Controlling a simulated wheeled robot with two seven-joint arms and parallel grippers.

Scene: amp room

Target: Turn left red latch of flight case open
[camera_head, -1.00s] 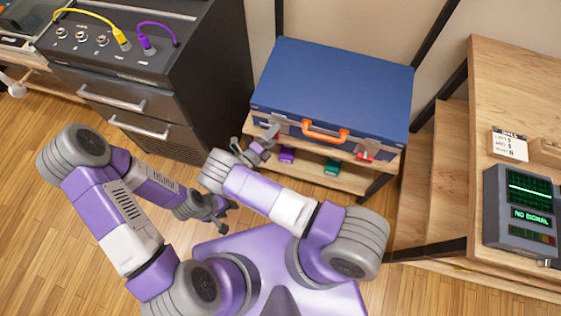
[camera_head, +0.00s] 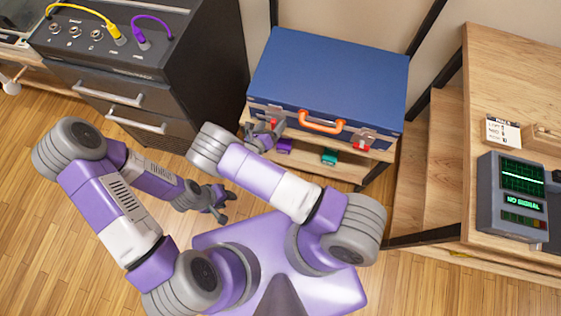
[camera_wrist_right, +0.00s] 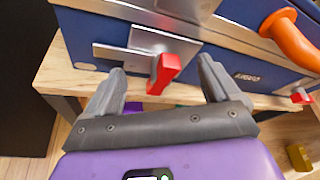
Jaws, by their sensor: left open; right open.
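The blue flight case (camera_head: 330,75) lies closed on a wooden shelf unit, its orange handle (camera_head: 320,121) facing me. Its left red latch (camera_head: 273,123) is on a metal plate at the front; it also shows in the right wrist view (camera_wrist_right: 165,72), hanging tilted from the plate. My right gripper (camera_head: 262,136) is in front of this latch. In the right wrist view its open fingers (camera_wrist_right: 160,76) stand on either side of the latch, with visible gaps. The right red latch (camera_head: 361,146) is further right. My left gripper (camera_head: 220,204) is open and empty, low over the floor.
Below the case, a purple item (camera_head: 284,146) and a green item (camera_head: 329,157) sit on a lower shelf. A black drawer cabinet (camera_head: 150,95) stands left. A wooden bench (camera_head: 480,70) with a monitor (camera_head: 513,198) stands right.

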